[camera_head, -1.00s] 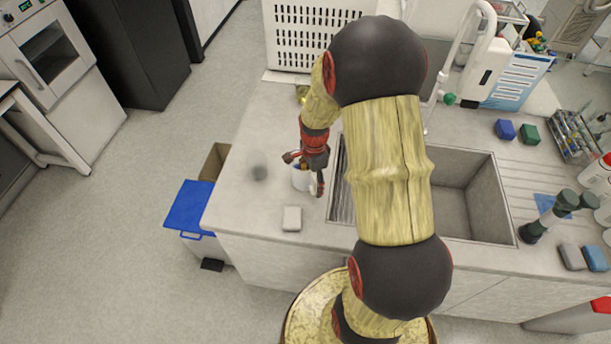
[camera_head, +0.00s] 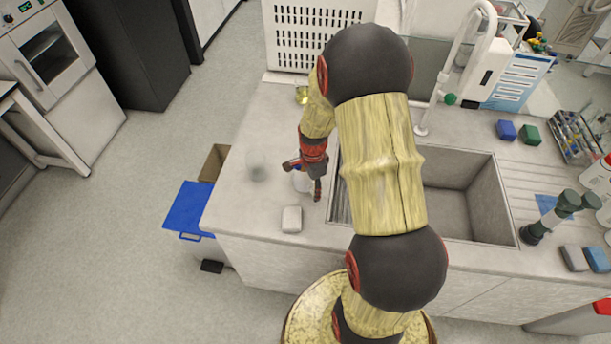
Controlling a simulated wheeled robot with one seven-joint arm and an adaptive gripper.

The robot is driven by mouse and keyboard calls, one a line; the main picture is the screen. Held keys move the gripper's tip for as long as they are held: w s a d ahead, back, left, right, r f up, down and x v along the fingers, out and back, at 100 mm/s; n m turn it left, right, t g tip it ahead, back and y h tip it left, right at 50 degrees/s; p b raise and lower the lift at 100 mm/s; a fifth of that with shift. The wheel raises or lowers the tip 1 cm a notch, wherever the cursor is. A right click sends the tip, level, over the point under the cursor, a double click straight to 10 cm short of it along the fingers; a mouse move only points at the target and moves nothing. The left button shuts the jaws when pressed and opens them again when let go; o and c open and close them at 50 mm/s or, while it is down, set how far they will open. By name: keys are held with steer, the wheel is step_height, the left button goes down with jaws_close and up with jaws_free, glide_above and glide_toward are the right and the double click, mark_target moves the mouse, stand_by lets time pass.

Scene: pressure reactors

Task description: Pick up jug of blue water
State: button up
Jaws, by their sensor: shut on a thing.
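The jug of blue water (camera_head: 301,184) is at the counter's left part, left of the sink. It looks small and whitish, with a little blue at its top, and is largely hidden under my gripper. My gripper (camera_head: 304,181) is red and dark, reaches down from above and is shut on the jug, one finger at its left and one at its right. I cannot tell whether the jug touches the counter.
A pale block (camera_head: 291,219) lies just in front. The sink (camera_head: 465,200) is to the right, and a yellowish vessel (camera_head: 302,95) stands behind. A blue-lidded bin (camera_head: 190,209) is beside the counter.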

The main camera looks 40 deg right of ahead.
steer(key=shift+s, duration=0.1)
jaws_close()
steer(key=shift+r, duration=0.1)
stand_by(0.5)
steer(key=shift+r+p, duration=0.35)
steer(key=shift+r, duration=0.8)
steer(key=s+a+r+p, duration=0.2)
steer(key=s+a+r, duration=0.2)
steer(key=s+r, duration=0.6)
steer(key=shift+s+r, duration=0.25)
steer(key=shift+s, duration=1.2)
steer(key=shift+s+a+p, duration=0.1)
steer(key=shift+a+p, duration=0.05)
steer(key=shift+p, duration=0.15)
stand_by(1.2)
